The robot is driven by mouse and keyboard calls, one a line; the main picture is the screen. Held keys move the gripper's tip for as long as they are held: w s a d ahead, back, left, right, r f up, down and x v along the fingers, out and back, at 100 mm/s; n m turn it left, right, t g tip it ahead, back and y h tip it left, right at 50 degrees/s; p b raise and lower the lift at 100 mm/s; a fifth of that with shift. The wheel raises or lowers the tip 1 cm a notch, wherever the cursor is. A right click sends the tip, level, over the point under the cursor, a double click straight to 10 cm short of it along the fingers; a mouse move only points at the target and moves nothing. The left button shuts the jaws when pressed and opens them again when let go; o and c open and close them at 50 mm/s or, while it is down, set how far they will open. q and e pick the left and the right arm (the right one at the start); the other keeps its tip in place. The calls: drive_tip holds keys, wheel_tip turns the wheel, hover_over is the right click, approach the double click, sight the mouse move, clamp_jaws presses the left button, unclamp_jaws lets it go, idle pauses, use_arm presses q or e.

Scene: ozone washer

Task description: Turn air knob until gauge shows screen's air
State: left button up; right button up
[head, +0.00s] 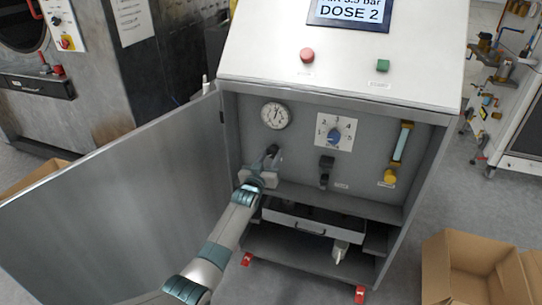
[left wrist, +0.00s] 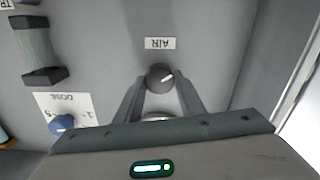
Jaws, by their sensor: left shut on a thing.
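The dark air knob (left wrist: 159,76), under an AIR label (left wrist: 160,43), sits between the fingers of my left gripper (left wrist: 160,92), which is shut on it. In the head view my left gripper (head: 267,165) is at the cabinet's back panel, below the round gauge (head: 275,115), and largely covers the knob. The gauge has a white dial and dark needle; its reading is too small to tell. The screen (head: 349,12) on the sloped top reads "3.5 bar" and "DOSE 2", its upper line partly cut off. My right gripper is not in view.
Right of the gauge are a blue dose knob (head: 334,136), a black handle (head: 326,171) and a yellow-ended tube (head: 399,152). The open cabinet door (head: 120,200) stands left of my arm. A drawer (head: 310,222) is below; a cardboard box (head: 470,270) stands at lower right.

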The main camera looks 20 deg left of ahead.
use_arm(q)
drive_tip(key=shift+f+m, duration=0.1)
drive_tip(key=shift+m, duration=0.3)
drive_tip(key=o, duration=1)
drive_tip(key=shift+o, duration=0.2)
drive_tip(key=shift+s, duration=0.1)
